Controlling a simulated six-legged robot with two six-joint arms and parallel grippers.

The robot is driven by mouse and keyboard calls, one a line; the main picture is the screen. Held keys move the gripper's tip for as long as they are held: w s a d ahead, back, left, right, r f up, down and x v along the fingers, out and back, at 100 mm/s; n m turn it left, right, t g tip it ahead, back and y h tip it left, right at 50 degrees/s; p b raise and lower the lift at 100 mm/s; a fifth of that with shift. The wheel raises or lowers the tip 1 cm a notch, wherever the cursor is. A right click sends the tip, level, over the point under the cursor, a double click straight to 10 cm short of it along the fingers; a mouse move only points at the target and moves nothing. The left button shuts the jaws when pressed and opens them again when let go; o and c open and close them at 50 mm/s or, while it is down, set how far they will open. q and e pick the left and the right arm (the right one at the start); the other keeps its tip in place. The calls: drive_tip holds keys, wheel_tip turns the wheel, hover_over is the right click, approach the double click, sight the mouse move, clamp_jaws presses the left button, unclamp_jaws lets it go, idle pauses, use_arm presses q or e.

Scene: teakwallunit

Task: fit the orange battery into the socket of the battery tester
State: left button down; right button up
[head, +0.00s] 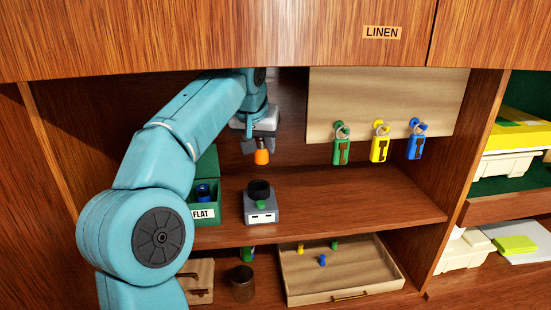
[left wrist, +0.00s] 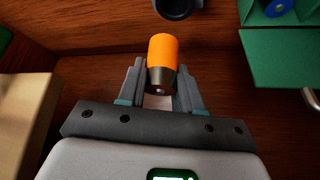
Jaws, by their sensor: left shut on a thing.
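The orange battery (head: 262,157) is gripped by my left gripper (head: 262,146), above the shelf at the back of the open compartment. In the left wrist view the orange battery (left wrist: 163,62) stands between the two fingers of my left gripper (left wrist: 160,90), its orange part pointing away from the palm. The battery tester (head: 261,208) is a grey box with a dark round socket (head: 259,189) on top and a green part in front. The battery is above the socket and apart from it. A dark ring, likely the socket (left wrist: 178,6), shows at the top of the left wrist view. My right gripper is not in view.
A green box labelled FLAT (head: 204,214) holding a blue battery stands left of the tester. Green, yellow and blue tags (head: 379,148) hang on a board at right. A wooden tray (head: 340,275) with small pegs lies below. The shelf right of the tester is clear.

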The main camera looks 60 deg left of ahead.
sight(256, 157)
use_arm(q)
drive_tip(key=shift+s+a+r, duration=0.15)
drive_tip(key=shift+s+a, duration=0.1)
drive_tip(key=shift+a, duration=0.15)
drive_tip(key=shift+r, duration=0.1)
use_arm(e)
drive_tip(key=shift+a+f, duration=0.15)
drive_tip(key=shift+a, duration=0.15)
use_arm(q)
wheel_tip(256, 157, down, 6)
drive_tip(key=b, duration=0.4)
drive_tip(key=shift+r, duration=0.1)
drive_tip(key=shift+b, duration=0.3)
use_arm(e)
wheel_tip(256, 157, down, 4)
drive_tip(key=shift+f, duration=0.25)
use_arm(q)
drive_tip(key=shift+p, duration=0.55)
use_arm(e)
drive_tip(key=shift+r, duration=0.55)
use_arm(q)
drive_tip(key=shift+d+f+b, duration=0.1)
drive_tip(key=shift+f+b, duration=1.2)
drive_tip(key=shift+f, duration=0.35)
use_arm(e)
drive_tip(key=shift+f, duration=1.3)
